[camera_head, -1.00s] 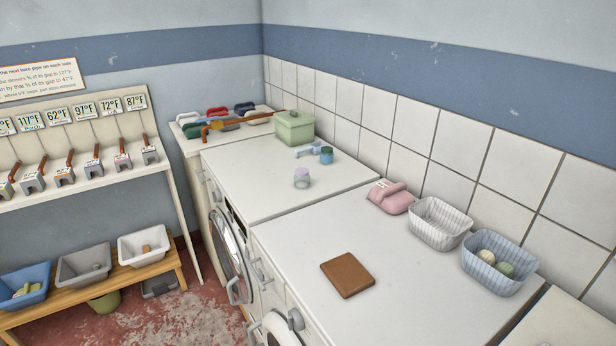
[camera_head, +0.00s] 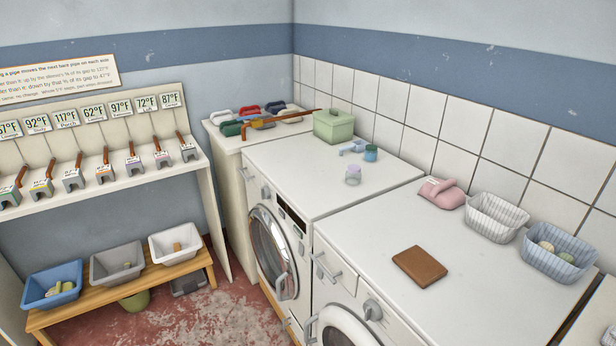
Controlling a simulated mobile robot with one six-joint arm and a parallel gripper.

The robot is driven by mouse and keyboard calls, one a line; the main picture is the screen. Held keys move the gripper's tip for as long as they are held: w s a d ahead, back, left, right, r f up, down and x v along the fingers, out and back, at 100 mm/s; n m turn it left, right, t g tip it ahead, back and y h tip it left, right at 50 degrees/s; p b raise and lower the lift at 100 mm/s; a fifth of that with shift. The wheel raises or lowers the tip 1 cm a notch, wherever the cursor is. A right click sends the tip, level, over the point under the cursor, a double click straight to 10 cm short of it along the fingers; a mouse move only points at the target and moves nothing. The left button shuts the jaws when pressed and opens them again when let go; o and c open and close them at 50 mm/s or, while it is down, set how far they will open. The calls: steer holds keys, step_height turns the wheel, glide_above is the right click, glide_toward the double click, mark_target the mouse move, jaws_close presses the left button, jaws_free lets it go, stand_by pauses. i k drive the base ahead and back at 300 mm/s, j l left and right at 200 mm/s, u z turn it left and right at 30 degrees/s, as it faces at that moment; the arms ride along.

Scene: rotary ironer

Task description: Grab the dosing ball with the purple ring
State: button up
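A small pale dosing ball with a purple ring (camera_head: 353,174) stands upright on the white top of the far washing machine (camera_head: 300,165), near the middle of that top. A similar small container in blue-teal (camera_head: 371,153) stands behind it to the right, beside a light blue piece (camera_head: 352,147). Nothing covers the purple-ringed ball. My gripper is not in this view.
A green lidded box (camera_head: 333,126) and several coloured irons stand further back. A pink object (camera_head: 441,193), a white basket (camera_head: 496,217), a blue basket (camera_head: 558,253) and a brown block (camera_head: 419,266) are on the nearer machine. A wooden bench (camera_head: 130,287) holds tubs at left.

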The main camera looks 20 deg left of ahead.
mark_target(353, 175)
steer(key=i+j, duration=0.15)
steer(key=j, duration=0.3)
steer(key=i+j+u, duration=0.1)
steer(key=j, duration=0.3)
steer(key=i+j, duration=0.25)
steer(key=j, duration=0.2)
steer(key=i+j+u, duration=0.1)
steer(key=j, duration=0.3)
steer(key=i+j, duration=0.25)
steer(key=j, duration=0.15)
steer(key=i+j+u, duration=0.1)
steer(key=j, duration=0.3)
steer(key=i+j, duration=0.15)
steer(key=i, duration=0.25)
steer(key=i+l+u, duration=0.15)
